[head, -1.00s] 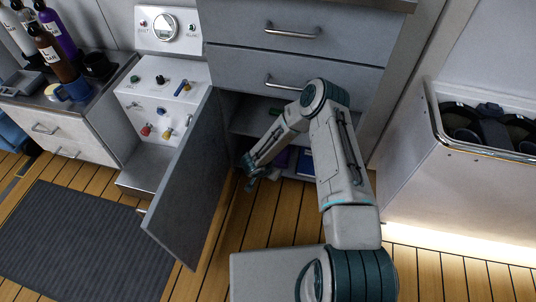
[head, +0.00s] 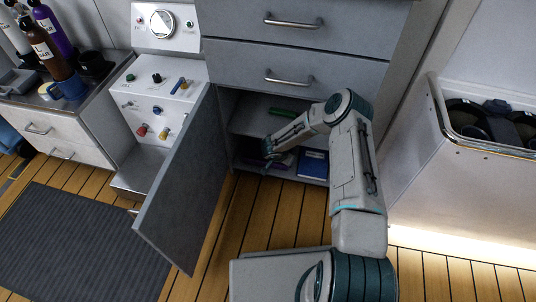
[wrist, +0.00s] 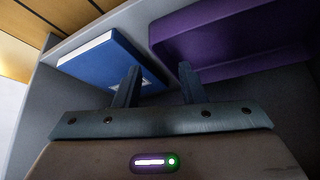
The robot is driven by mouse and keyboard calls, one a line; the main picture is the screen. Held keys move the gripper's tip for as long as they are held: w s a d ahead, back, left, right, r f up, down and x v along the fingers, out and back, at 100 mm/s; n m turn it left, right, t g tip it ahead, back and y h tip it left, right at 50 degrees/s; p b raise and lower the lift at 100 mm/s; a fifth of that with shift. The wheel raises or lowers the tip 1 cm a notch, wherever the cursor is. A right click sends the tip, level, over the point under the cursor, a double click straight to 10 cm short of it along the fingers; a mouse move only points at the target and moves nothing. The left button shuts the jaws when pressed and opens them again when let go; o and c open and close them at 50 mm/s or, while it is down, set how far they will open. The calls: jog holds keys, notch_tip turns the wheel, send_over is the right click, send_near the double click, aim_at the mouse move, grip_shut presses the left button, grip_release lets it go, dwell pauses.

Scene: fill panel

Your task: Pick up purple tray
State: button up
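The purple tray (wrist: 235,40) fills the upper right of the wrist view. In the head view only part of the purple tray (head: 252,161) shows, on the cabinet's lowest level, partly hidden by my gripper. My gripper (wrist: 160,82) is open, its two fingers apart with nothing between them. The right finger in the wrist view overlaps the tray's near edge; I cannot tell if it touches. In the head view my gripper (head: 269,161) is inside the open cabinet, close to the tray.
A blue book (head: 313,163) lies right of the tray in the head view and left of it in the wrist view (wrist: 110,62). A green object (head: 285,112) lies on the shelf above. The open cabinet door (head: 180,185) stands left of my arm.

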jog(key=b+x, duration=0.2)
jog(key=x, duration=0.3)
jog(key=shift+w+d+f, duration=0.1)
jog(key=shift+d, duration=0.05)
